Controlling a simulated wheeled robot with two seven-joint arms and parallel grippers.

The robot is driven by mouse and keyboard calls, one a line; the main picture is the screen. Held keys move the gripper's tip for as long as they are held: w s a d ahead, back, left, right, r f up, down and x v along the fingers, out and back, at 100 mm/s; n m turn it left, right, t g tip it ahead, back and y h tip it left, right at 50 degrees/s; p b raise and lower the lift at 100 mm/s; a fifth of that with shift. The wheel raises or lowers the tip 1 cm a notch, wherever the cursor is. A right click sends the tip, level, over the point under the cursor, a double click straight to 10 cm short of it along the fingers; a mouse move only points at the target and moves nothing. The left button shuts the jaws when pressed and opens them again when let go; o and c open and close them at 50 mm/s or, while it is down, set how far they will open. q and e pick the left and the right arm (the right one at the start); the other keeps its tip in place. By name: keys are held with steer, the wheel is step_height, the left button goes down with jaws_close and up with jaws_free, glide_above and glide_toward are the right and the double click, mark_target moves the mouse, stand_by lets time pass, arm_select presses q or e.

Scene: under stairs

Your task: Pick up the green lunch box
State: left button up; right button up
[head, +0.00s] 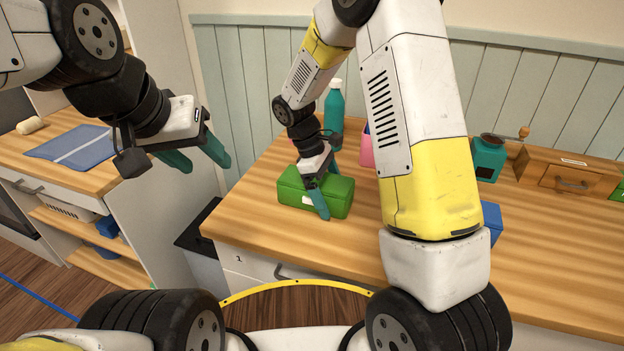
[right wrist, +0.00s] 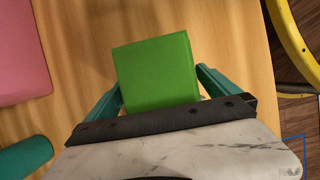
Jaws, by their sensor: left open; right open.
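The green lunch box (head: 338,197) sits on the wooden counter, near its front left corner, with a pale label on its front. In the right wrist view its green top (right wrist: 155,72) lies between the two teal fingers. My right gripper (head: 328,192) is open, with its fingers on either side of the box; whether they touch it I cannot tell. The box's right part extends beyond the fingers in the head view. My left gripper (head: 200,160) is open and empty, in the air left of the counter.
A teal bottle (head: 334,108) stands behind the box. A pink object (head: 366,148) is partly hidden by my right arm. A coffee grinder (head: 488,158), a wooden drawer box (head: 570,178) and a blue object (head: 491,222) are at the right. A blue cloth (head: 72,146) lies on the left counter.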

mark_target(330, 183)
steer(key=c, duration=1.6)
steer(key=shift+r, duration=0.1)
steer(key=shift+r, duration=1.5)
steer(key=shift+s+a+r, duration=0.1)
steer(key=shift+s+r, duration=0.15)
steer(key=s+a, duration=0.2)
steer(key=s, duration=0.2)
steer(key=s+a+r, duration=0.1)
steer(key=s+a, duration=0.1)
steer(key=s, duration=0.3)
steer(key=s+a, duration=0.3)
steer(key=s, duration=0.1)
steer(key=shift+s+r, duration=0.15)
steer(key=shift+s, duration=0.35)
